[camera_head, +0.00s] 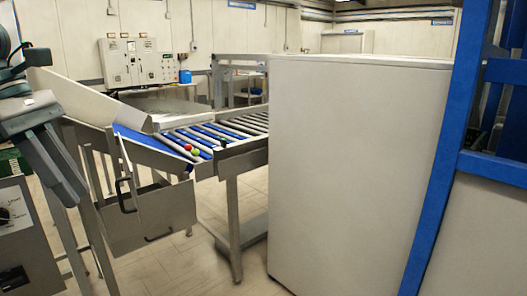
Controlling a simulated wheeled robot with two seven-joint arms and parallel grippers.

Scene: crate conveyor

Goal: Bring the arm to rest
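The gripper shows in front of the metal chute and the legs of the conveyor. My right arm and gripper are out of view.
A roller conveyor (238,128) with blue strips carries a small red item (188,146) and a green one (196,152). A large white cabinet (360,170) and a blue post (440,170) block the right. A control box (15,215) stands lower left. Tiled floor shows beneath.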

